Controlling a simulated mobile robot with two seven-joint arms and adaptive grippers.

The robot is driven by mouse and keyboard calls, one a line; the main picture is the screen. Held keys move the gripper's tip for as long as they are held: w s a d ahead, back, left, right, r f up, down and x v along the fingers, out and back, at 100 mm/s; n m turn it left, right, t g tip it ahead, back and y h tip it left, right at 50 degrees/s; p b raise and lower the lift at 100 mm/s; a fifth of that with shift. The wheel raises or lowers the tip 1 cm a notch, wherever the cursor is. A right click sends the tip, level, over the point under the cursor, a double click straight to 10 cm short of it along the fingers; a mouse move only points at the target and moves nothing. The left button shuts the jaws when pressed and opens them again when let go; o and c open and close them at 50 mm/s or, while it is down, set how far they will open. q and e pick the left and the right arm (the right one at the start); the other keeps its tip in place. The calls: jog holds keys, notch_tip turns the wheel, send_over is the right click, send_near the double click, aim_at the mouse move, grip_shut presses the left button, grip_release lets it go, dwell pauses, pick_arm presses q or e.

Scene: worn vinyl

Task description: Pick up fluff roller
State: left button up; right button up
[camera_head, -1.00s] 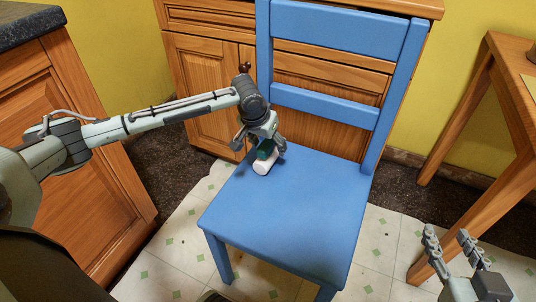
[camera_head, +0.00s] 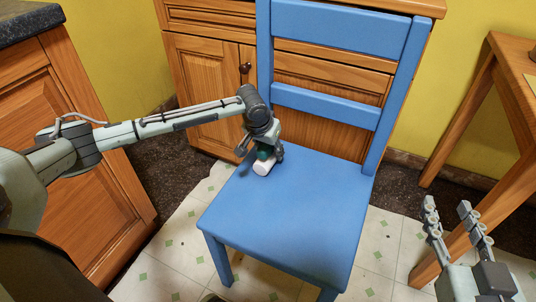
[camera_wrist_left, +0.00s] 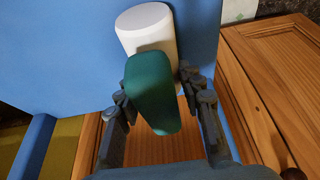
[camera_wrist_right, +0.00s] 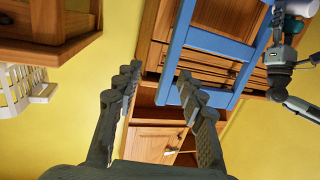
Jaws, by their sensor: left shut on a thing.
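The fluff roller has a white roll (camera_head: 263,168) and a dark green handle. It is at the seat of a blue chair (camera_head: 285,220), near the seat's back left part. In the left wrist view, the white roll (camera_wrist_left: 147,28) lies beyond the green handle (camera_wrist_left: 152,95). My left gripper (camera_head: 262,153) is shut on the roller's handle, with one finger on each side. I cannot tell whether the roller touches the seat. My right gripper (camera_head: 447,207) is open and empty at the right; it also shows in the right wrist view (camera_wrist_right: 157,88).
The chair's backrest (camera_head: 325,106) rises just behind my left gripper. A wooden cabinet (camera_head: 204,90) stands behind the chair, and another cabinet (camera_head: 90,170) is at the left. A wooden table (camera_head: 508,110) is at the right. The front of the seat is clear.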

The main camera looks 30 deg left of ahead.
pick_arm(q)
jog(key=shift+c, duration=0.9)
